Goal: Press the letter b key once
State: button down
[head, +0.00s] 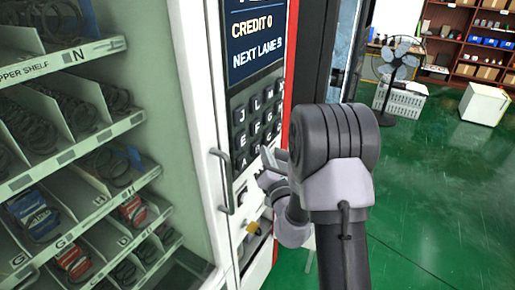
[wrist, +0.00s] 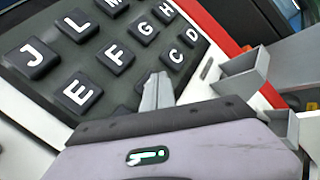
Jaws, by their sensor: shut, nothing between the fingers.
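The keypad (head: 247,125) is a dark panel of black keys with white letters on the vending machine front; it fills the upper left of the wrist view (wrist: 60,60). The letter B key is in the bottom row between A and the C key (wrist: 171,57); my fingers largely cover it and its letter is not readable. My gripper (head: 266,155) is shut and empty, in front of the bottom row. In the wrist view its fingertips (wrist: 158,78) overlap the B key's place, left of C. I cannot tell whether they touch it.
A screen (head: 255,38) above the keys reads "CREDIT 0" and "NEXT LANE" with a last character I cannot read surely. A door handle (head: 222,180) stands left of the keypad. Shelves with spiral coils (head: 75,110) are at left. Green floor (head: 430,190) is open at right.

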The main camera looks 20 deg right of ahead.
jog(key=shift+w+a, duration=0.25)
jog(key=shift+w, duration=0.05)
dwell(0.9)
jog(key=shift+d, duration=0.1)
jog(key=shift+s+d, duration=0.45)
jog(key=shift+s, duration=0.2)
jog(key=shift+s, duration=0.1)
